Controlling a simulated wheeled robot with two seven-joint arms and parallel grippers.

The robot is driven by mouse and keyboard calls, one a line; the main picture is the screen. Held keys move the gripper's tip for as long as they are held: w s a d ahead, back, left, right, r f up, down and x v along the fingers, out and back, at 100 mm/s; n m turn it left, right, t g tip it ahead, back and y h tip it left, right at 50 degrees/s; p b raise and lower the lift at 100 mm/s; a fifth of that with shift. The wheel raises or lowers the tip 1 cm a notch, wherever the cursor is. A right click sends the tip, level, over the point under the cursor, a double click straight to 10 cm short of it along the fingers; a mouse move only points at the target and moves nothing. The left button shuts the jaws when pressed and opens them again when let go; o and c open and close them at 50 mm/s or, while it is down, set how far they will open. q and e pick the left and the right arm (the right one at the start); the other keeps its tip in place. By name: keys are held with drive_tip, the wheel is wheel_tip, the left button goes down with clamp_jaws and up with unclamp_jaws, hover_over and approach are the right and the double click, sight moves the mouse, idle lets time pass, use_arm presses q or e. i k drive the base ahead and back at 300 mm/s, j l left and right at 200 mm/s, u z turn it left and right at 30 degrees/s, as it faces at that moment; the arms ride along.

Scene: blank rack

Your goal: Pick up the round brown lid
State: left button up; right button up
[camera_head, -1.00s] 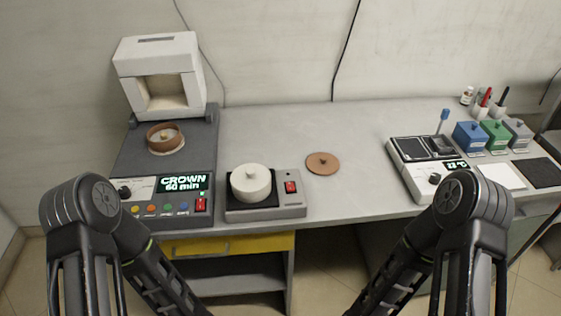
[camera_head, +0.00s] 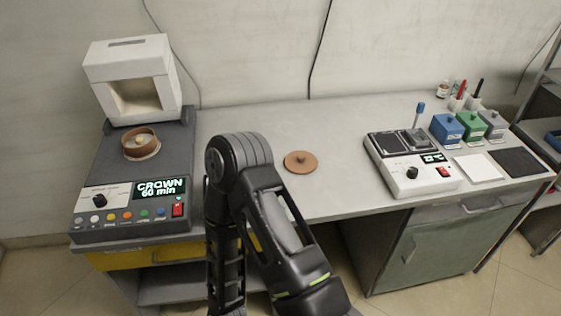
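The round brown lid (camera_head: 300,162) lies flat on the grey bench top, near the middle of the view. It is a thin disc with a small knob on top. One of my arms rises in front of the bench, just left of the lid, with its bend higher in the picture than the lid. The lid's whole outline shows clear of the arm. Neither of my grippers is in view.
A furnace unit (camera_head: 130,80) with a brown ring dish (camera_head: 140,142) and control panel stands left. A white device (camera_head: 415,178), blue box (camera_head: 446,128), green box (camera_head: 471,124) and grey box (camera_head: 493,124) stand right. The bench around the lid is bare.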

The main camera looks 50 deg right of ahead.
sight(299, 162)
drive_tip(key=k+l, duration=0.35)
drive_tip(key=l, duration=0.15)
drive_tip(key=k+l, duration=0.3)
drive_tip(key=l, duration=0.15)
